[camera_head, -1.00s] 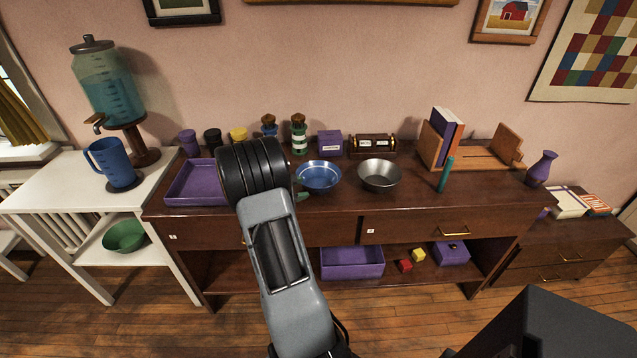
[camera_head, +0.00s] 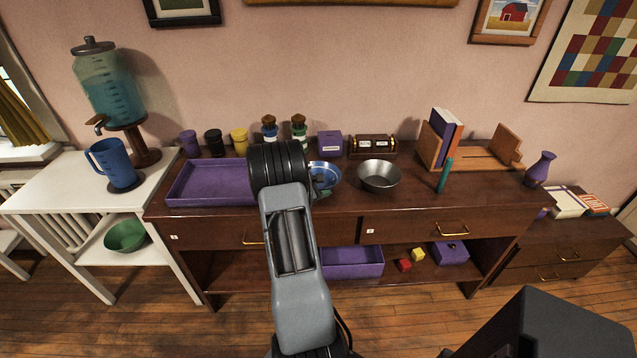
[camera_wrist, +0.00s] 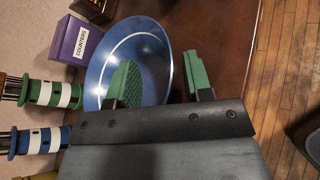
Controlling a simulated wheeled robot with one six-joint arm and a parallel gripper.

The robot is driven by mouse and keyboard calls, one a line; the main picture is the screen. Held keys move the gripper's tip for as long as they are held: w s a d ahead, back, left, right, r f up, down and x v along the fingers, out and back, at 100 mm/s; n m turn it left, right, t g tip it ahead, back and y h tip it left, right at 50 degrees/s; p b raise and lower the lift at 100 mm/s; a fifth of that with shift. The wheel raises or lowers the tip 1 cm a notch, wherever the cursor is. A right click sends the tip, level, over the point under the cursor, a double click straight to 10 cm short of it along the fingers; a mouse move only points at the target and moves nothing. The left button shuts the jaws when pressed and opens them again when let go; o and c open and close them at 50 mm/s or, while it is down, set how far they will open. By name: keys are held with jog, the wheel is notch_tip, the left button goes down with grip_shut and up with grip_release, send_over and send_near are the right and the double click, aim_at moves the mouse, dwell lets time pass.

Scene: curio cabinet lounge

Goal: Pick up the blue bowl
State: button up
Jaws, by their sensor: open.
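The blue bowl (camera_head: 326,177) stands on the brown sideboard (camera_head: 420,196), partly hidden behind my arm in the head view. My gripper (camera_wrist: 160,80) is open, with two green finger pads. The left finger appears over the bowl's inside and the right finger outside it, with the near rim between them. I cannot tell whether either finger touches the bowl. In the head view the fingers are mostly hidden behind my wrist.
A metal bowl (camera_head: 379,176) stands right of the blue bowl. A purple tray (camera_head: 210,184) lies to the left. Behind are a purple counters box (camera_head: 330,143) and two striped lighthouse figures, one green (camera_wrist: 55,93), one blue (camera_wrist: 42,140).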

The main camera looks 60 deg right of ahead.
grip_shut()
dwell(0.4)
dwell(0.4)
